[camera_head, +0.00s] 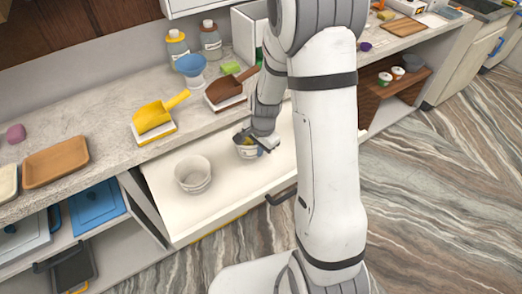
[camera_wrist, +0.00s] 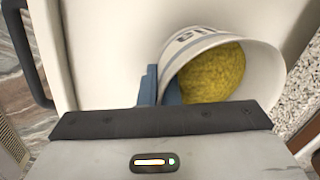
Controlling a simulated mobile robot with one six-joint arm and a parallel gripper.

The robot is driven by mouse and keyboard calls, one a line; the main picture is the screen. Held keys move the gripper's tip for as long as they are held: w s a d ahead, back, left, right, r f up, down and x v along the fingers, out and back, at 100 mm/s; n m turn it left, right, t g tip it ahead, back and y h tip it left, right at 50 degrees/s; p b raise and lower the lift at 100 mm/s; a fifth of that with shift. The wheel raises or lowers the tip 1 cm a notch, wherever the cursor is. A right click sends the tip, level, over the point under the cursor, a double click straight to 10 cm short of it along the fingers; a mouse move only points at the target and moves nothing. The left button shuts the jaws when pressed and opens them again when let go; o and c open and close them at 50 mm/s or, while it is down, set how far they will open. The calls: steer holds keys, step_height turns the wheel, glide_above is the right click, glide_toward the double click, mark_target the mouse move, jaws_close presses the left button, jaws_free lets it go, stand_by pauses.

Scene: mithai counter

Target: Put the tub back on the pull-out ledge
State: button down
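A white tub with grey marking and yellow contents (camera_head: 243,152) is at my gripper (camera_head: 262,142), over the right part of the white pull-out ledge (camera_head: 235,192). In the wrist view the tub (camera_wrist: 266,62) looks tilted, its mouth showing a yellow mass. The blue-grey fingers of my gripper (camera_wrist: 160,88) are close together at the tub's wall, one on either side of it. I cannot tell whether the tub's base touches the ledge. A second, plain white tub (camera_head: 193,178) stands upright and empty on the ledge's left part.
Clear ledge lies between the tubs.

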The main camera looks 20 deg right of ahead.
steer(key=shift+f, duration=0.6)
steer(key=shift+f, duration=0.15)
steer(key=c, duration=1.7)
jaws_free()
step_height(320, 180, up, 12)
steer(key=s, duration=0.1)
steer(key=s+r+n, duration=0.3)
steer(key=s+r, duration=0.1)
steer(key=s, duration=0.2)
steer(key=s+r+n+t, duration=0.1)
steer(key=s+r+n, duration=0.3)
steer(key=s, duration=0.2)
steer(key=s+r+n, duration=0.4)
steer(key=s, duration=0.2)
steer(key=shift+s+d+t+h, duration=0.1)
steer(key=shift+d+t+h, duration=0.3)
